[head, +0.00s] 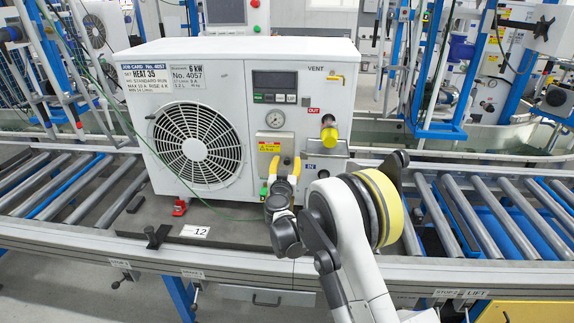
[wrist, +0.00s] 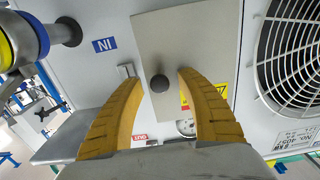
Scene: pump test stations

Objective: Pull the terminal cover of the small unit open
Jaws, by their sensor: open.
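The white pump unit (head: 300,60) stands on the roller line with a round fan grille at its left. The cover appears to lie flat against the unit's face. In the head view the cover (head: 284,143) is partly hidden behind my gripper (head: 286,163). In the wrist view my gripper (wrist: 158,80) is open, with one yellow finger on each side of the knob. Contact with the knob cannot be told.
A green cable (head: 205,214) runs along the front. Rollers (head: 500,215) continue right.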

